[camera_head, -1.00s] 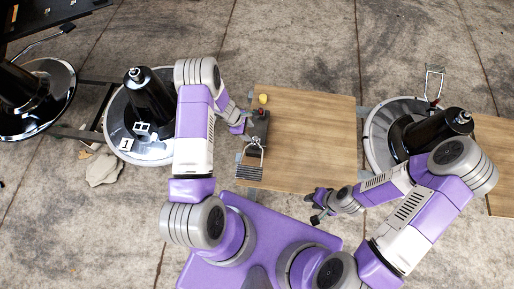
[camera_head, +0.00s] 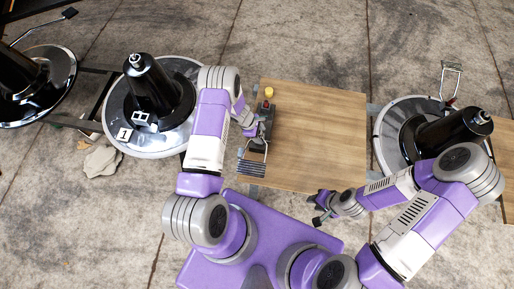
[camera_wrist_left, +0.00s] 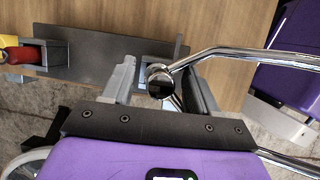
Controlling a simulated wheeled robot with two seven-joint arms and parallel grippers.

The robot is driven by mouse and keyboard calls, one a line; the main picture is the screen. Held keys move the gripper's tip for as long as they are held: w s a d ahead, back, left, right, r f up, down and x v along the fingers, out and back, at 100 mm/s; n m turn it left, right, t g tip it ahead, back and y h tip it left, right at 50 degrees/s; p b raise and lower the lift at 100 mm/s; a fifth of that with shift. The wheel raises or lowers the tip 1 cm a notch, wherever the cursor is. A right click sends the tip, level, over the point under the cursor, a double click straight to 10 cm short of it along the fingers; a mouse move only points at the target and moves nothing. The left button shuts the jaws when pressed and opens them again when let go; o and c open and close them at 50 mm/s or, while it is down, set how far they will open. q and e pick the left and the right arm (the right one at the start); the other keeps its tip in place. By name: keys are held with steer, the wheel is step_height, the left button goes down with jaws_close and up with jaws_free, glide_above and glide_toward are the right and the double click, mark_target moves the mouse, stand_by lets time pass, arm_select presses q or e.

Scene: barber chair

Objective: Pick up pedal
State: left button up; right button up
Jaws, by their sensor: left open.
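The pedal has a ribbed black footplate (camera_head: 252,168) on a chrome loop frame and lies at the left edge of the wooden board. My left gripper (camera_head: 261,130) is over the frame's upper end, beside a dark plate. In the left wrist view, the gripper (camera_wrist_left: 162,88) is open, and the chrome bar (camera_wrist_left: 230,50) ends in a round knob between the fingers. Whether a finger touches it I cannot tell. The footplate is out of that view. My right gripper (camera_head: 314,209) is open and empty near the board's lower right corner.
The wooden board (camera_head: 320,135) is mostly clear. Chair bases with black columns stand left (camera_head: 152,95) and right (camera_head: 440,135) of it. A dark plate with red and yellow parts (camera_wrist_left: 22,55) sits beside the left gripper. A crumpled grey object (camera_head: 102,161) lies on the floor.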

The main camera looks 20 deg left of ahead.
arm_select(q)
steer(key=shift+c, duration=0.2)
jaws_close()
stand_by(0.4)
step_height(320, 180, up, 26)
steer(key=p, duration=1.3)
steer(key=shift+r, duration=0.25)
steer(key=shift+d, duration=0.1)
